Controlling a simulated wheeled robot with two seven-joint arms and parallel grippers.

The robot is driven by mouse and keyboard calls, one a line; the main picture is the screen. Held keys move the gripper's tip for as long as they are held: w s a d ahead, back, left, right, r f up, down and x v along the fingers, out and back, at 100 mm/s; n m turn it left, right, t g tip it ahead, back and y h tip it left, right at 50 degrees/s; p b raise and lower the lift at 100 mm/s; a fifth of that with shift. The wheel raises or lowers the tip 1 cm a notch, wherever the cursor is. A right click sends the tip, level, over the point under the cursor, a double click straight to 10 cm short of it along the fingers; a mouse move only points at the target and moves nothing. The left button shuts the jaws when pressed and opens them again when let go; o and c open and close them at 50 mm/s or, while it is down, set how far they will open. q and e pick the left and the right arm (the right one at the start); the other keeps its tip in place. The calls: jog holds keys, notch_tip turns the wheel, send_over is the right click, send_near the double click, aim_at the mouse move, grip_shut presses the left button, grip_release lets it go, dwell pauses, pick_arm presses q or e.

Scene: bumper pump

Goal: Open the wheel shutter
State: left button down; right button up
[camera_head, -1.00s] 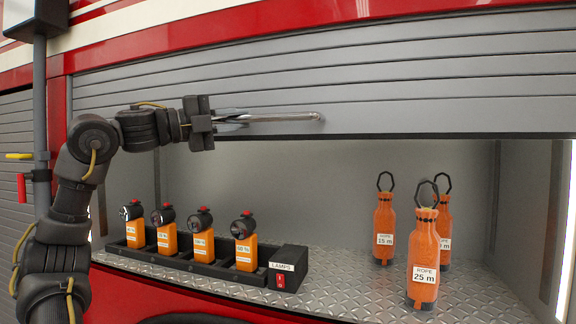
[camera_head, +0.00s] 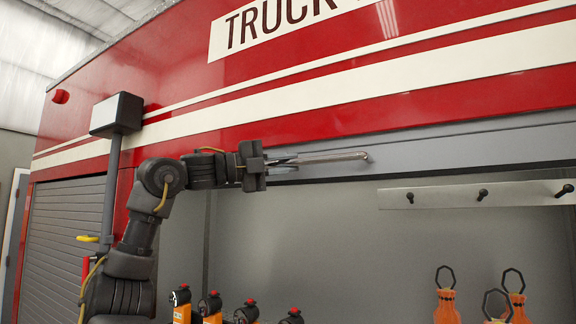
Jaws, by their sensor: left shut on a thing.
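The wheel shutter (camera_head: 440,153) is a grey roll-up shutter on a red fire truck. Only a narrow band of it shows at the top of the compartment opening, just under the red body panel. Its metal bar handle (camera_head: 335,157) runs along this band. My left gripper (camera_head: 285,161) is shut on the left end of the handle, with its arm coming up from the lower left. My right gripper is not in view.
Below the shutter the compartment is open, with a hook rail (camera_head: 450,195) on its back wall. Several orange lamps (camera_head: 212,308) and orange rope bottles (camera_head: 446,304) stand low in it. A second grey shutter (camera_head: 65,240) is closed at left. A dark post (camera_head: 109,190) with a box stands beside my arm.

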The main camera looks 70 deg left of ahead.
pick_arm(q)
jog(key=c, duration=1.4)
grip_release()
jog(key=shift+a, duration=0.1)
jog(key=shift+o, duration=0.2)
jog(key=shift+s+f+b, duration=0.25)
jog(key=shift+s+b, duration=0.15)
jog(key=shift+s, duration=0.1)
jog(key=s+f+b, duration=0.1)
jog(key=s+b, duration=0.2)
jog(key=s, duration=0.6)
jog(key=shift+s+a, duration=0.35)
jog(key=shift+a, duration=0.05)
